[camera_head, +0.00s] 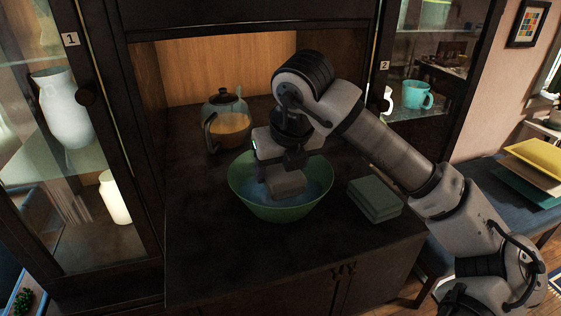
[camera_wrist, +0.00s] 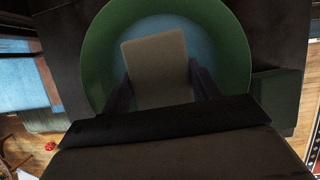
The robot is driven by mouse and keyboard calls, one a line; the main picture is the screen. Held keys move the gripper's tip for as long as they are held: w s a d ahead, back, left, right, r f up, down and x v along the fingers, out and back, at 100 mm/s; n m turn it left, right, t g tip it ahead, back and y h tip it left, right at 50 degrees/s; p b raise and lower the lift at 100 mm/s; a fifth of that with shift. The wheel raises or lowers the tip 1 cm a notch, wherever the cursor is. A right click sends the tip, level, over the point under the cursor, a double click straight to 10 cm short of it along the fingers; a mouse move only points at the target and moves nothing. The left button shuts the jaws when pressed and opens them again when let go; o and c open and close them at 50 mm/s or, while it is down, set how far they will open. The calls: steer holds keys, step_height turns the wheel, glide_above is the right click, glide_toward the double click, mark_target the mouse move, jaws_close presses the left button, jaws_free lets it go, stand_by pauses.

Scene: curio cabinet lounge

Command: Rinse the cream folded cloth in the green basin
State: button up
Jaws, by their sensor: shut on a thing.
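The green basin (camera_head: 280,212) stands on the dark cabinet counter and holds bluish water. In the wrist view the basin's rim (camera_wrist: 98,60) rings the cloth. The cream folded cloth (camera_head: 287,185) looks greyish in the dim light and is inside the basin's opening. My gripper (camera_head: 282,172) points down into the basin and is shut on the cloth. In the wrist view the cloth (camera_wrist: 156,68) sits between the two fingers of my gripper (camera_wrist: 160,88), over the water. I cannot tell how deep the cloth is in the water.
A folded green cloth (camera_head: 374,198) lies just right of the basin. A glass teapot (camera_head: 229,125) with amber liquid stands behind it. Glass doors flank the counter, with a white pitcher (camera_head: 67,108) at left and a teal mug (camera_head: 416,95) at right. The counter's front left is clear.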

mark_target(281, 167)
steer(key=shift+f, duration=0.3)
steer(key=shift+f+b, duration=1.45)
steer(key=shift+b, duration=0.3)
steer(key=shift+r, duration=0.15)
steer(key=shift+r+p, duration=2.35)
steer(key=shift+r, duration=2.2)
step_height(281, 167, up, 5)
steer(key=p, duration=0.2)
steer(key=shift+p, duration=0.4)
